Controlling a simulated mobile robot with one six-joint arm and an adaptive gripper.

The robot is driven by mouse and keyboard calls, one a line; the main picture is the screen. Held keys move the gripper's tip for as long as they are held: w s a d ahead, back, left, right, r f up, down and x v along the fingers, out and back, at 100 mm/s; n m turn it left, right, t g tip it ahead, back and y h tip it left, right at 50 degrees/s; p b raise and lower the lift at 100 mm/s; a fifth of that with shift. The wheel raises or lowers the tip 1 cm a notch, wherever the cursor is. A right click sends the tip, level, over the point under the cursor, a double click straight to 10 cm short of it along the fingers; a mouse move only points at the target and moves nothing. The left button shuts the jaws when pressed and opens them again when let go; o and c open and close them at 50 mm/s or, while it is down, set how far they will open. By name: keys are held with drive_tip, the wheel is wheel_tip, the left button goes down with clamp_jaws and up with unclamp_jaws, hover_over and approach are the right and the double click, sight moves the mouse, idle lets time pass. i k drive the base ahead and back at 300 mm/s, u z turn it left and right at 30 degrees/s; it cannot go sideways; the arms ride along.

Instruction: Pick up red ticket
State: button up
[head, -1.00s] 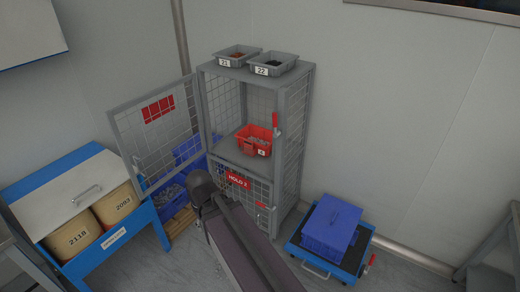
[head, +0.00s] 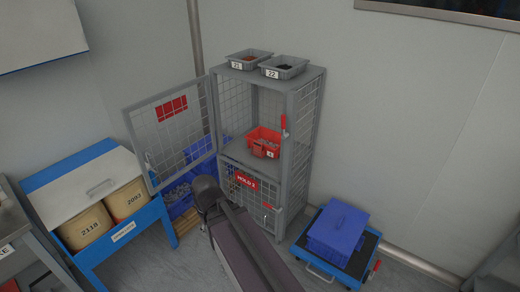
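No ticket can be told for certain. Small red pieces that could be tags show on the cage cabinet (head: 307,130): a red piece (head: 284,124) on its right front post and a small red piece (head: 267,206) on the lower door. A red bin (head: 263,148) with a white label sits on the upper shelf, holding greyish items too small to make out. The cabinet's upper mesh door (head: 172,135) stands open to the left with a red panel on it. The lower door, marked HOLD, looks shut. My arm rises in front of the cabinet, but my gripper does not show.
Two grey bins (head: 283,71) stand on the cabinet top. A blue bench (head: 77,177) with two tan drums is at left, and a grey table (head: 15,225) at the left edge. Blue crates are behind the open door. A blue box (head: 339,229) on a low cart stands at right.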

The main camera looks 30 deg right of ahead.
sight(258, 145)
drive_tip(key=u, duration=0.05)
drive_tip(key=i, duration=0.9)
